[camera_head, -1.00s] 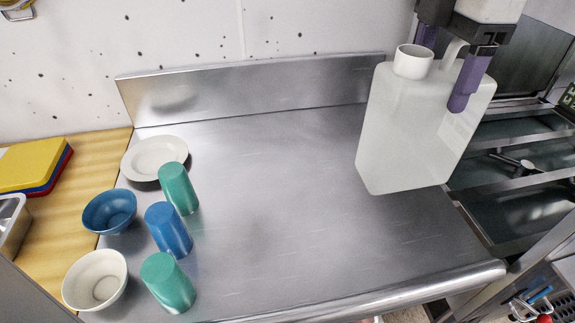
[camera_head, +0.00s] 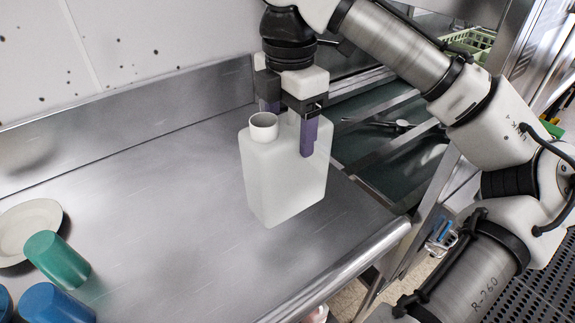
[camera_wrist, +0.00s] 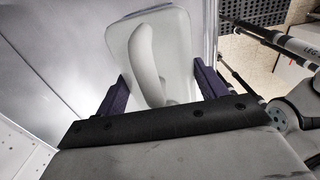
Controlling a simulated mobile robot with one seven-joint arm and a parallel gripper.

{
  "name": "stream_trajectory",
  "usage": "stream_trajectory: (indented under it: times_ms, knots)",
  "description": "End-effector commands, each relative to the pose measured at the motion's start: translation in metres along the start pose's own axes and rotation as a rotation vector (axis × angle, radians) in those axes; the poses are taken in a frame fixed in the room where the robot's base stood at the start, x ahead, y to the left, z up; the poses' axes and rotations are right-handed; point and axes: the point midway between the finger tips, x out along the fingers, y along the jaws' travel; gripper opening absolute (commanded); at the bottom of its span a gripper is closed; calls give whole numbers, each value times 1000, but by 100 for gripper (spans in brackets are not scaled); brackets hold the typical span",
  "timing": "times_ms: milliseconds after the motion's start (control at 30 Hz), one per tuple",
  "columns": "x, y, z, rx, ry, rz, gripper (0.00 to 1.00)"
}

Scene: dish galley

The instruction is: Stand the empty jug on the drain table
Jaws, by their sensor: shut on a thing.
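The jug (camera_head: 280,182) is a translucent white, squarish container with a round open neck. It is upright at the right part of the steel drain table (camera_head: 165,210). My gripper (camera_head: 290,130) is above it, with purple fingers shut on its handle side. In the wrist view the jug (camera_wrist: 178,40) lies between the two fingers (camera_wrist: 155,90), its curved handle facing the camera. Whether the jug's base touches the table or hangs just above it I cannot tell.
A white plate (camera_head: 28,228), a green cup (camera_head: 57,258) and a blue cup (camera_head: 52,303) are at the table's left. A raised backsplash (camera_head: 130,122) runs behind. A dark sink-like recess with bars (camera_head: 385,150) lies to the right. The table's middle is clear.

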Motion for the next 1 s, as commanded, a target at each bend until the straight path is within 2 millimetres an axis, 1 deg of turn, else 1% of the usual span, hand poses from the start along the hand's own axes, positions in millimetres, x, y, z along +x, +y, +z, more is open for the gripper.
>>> stream_trajectory:
  times_ms: [33, 133, 200, 433, 600, 700, 867, 1000]
  knots:
    - [13, 0, 0, -3, 4, -1, 34]
    - [30, 0, -1, -3, 3, 1, 34]
    - [39, 0, 0, -1, 2, 0, 34]
    - [54, 0, 0, -2, 1, 0, 34]
    - [78, 0, 0, 1, 0, -1, 34]
    - [83, 0, 0, 0, -1, 0, 34]
    - [83, 0, 0, 0, -1, 0, 34]
    - [86, 0, 0, -1, 1, 1, 34]
